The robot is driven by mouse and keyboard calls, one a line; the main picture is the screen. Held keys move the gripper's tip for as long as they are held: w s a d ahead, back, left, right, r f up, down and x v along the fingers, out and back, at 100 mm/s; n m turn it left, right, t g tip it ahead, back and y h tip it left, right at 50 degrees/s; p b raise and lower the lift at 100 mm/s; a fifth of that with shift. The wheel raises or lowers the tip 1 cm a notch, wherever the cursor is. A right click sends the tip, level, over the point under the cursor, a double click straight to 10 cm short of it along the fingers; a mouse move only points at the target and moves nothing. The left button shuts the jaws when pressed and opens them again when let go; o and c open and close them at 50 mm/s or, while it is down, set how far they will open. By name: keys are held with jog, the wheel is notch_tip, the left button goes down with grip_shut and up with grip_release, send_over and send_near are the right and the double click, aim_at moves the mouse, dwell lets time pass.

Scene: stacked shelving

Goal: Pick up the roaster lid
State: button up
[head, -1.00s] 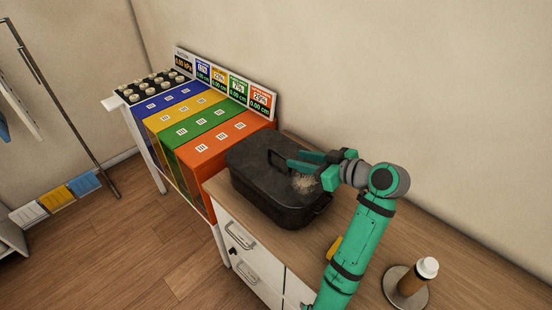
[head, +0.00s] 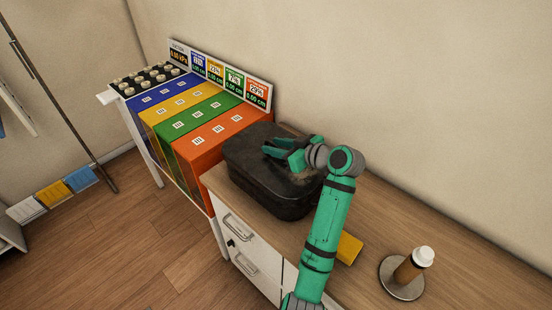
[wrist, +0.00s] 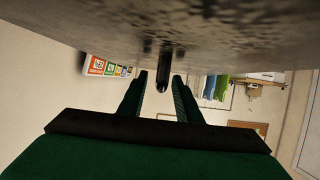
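The black roaster (head: 268,201) stands on the wooden cabinet top with its dark lid (head: 246,150) on it. My gripper (head: 272,147) is low over the lid, its fingers pointing left in the head view. In the wrist view, the lid's mottled surface (wrist: 150,25) fills the top. The dark lid handle (wrist: 163,72) shows end-on between my two green fingers (wrist: 160,78), with a gap on each side. The fingers are open. In the head view my gripper and wrist hide most of the handle.
An orange box (head: 218,135) in the coloured row stands close left of the roaster. A yellow block (head: 348,248) lies beside my arm. The wall runs close behind.

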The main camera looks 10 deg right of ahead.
jog(key=shift+c, duration=0.7)
grip_shut()
dwell(0.6)
